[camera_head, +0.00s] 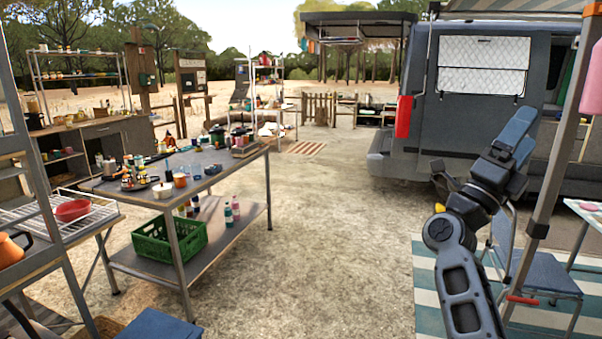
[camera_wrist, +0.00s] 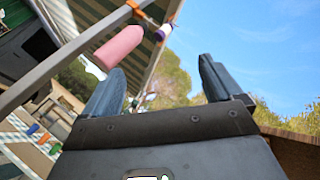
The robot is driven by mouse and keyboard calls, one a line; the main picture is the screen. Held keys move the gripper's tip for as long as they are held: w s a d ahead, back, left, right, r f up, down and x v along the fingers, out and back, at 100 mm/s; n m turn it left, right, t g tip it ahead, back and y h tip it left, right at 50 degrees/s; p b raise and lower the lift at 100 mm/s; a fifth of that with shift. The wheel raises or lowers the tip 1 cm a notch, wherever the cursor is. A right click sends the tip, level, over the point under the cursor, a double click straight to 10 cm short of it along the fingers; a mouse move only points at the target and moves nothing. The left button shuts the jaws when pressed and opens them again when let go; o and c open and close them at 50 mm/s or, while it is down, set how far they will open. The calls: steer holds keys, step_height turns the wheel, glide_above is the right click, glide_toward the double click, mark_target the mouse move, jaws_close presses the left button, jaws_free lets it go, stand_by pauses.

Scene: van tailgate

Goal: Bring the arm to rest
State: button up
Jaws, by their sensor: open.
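My gripper (camera_head: 519,131) is raised at the right of the head view, with my arm reaching up from the bottom edge. Its fingers point up and away, in front of the van's side. In the wrist view my gripper (camera_wrist: 163,88) has its two fingers wide apart, with nothing between them but trees and sky. It is open and empty, and I see it touching nothing.
An awning post (camera_head: 557,150) stands close right of my gripper. A pink bottle (camera_wrist: 119,47) hangs nearby. A blue chair (camera_head: 535,270) is beside my arm. The grey van (camera_head: 472,110) is behind. A metal table (camera_head: 235,165) is left; the ground between is clear.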

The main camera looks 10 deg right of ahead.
steer(key=s+a+f+n+t+y, duration=0.8)
steer(key=f+n+t+y, duration=0.2)
steer(key=f+n, duration=0.3)
steer(key=s+a+f+n+t+y, duration=0.85)
steer(key=f+n+t, duration=0.2)
steer(key=n, duration=0.35)
steer(key=s+a+f+n+g+y, duration=0.2)
steer(key=s+a+n+g+y, duration=0.1)
steer(key=s, duration=0.5)
steer(key=s+a+f+n+g+y, duration=0.2)
steer(key=s+a+n+g+y, duration=0.1)
steer(key=s, duration=0.6)
steer(key=s+a+f+n+g+y, duration=0.2)
steer(key=s+n, duration=0.3)
steer(key=s, duration=0.3)
steer(key=shift+s+a+g+y, duration=0.3)
steer(key=shift+a+g+y, duration=0.25)
steer(key=shift+a+y, duration=0.1)
